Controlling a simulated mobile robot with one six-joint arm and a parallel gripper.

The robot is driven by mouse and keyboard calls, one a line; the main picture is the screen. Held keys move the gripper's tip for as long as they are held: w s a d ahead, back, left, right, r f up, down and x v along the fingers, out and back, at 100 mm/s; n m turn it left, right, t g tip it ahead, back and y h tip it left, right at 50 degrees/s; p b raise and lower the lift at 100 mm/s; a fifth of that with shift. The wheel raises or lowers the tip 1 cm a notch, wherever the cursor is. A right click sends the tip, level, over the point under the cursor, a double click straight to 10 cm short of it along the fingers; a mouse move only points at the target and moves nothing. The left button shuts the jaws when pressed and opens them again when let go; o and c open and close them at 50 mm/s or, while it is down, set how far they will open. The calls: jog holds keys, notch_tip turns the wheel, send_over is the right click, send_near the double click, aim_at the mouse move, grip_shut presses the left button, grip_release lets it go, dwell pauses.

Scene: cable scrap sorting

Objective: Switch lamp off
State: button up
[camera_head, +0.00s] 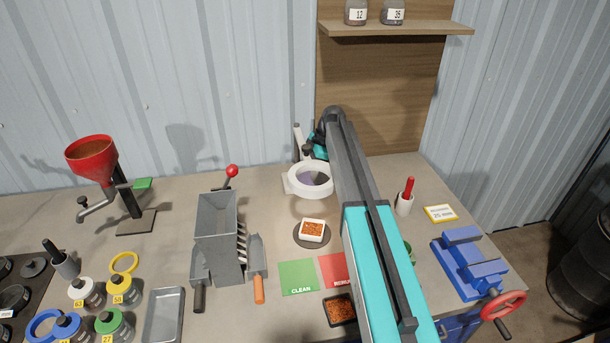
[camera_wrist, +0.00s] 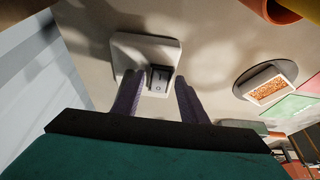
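The lamp (camera_head: 307,180) is a white ring with a lens at the back of the bench. Whether it is lit I cannot tell. In the wrist view its pale square base (camera_wrist: 128,50) lies on the bench, with a small dark rocker switch (camera_wrist: 160,79) near the edge toward me. My gripper (camera_wrist: 156,77) points at the base, its two dark fingers apart on either side of the switch, with nothing held. Whether a finger touches the base or the switch I cannot tell. In the head view the lamp and my arm hide the gripper's fingertips.
A white dish of copper bits (camera_head: 312,230) stands on a dark round plate in front of the lamp. A grey splitter box (camera_head: 217,225) is to the left. A red-handled tool in a cup (camera_head: 404,203) and a blue vise (camera_head: 467,262) are to the right.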

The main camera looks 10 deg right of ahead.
jog(key=shift+c, duration=0.3)
grip_shut()
jog(key=shift+a+r+h+b, duration=0.1)
jog(key=shift+a+h+b, duration=0.05)
jog(key=shift+h+b, duration=0.45)
jog(key=shift+o, duration=0.3)
grip_release()
jog(key=shift+r, duration=0.15)
jog(key=p+v, duration=0.3)
jog(key=v, duration=0.5)
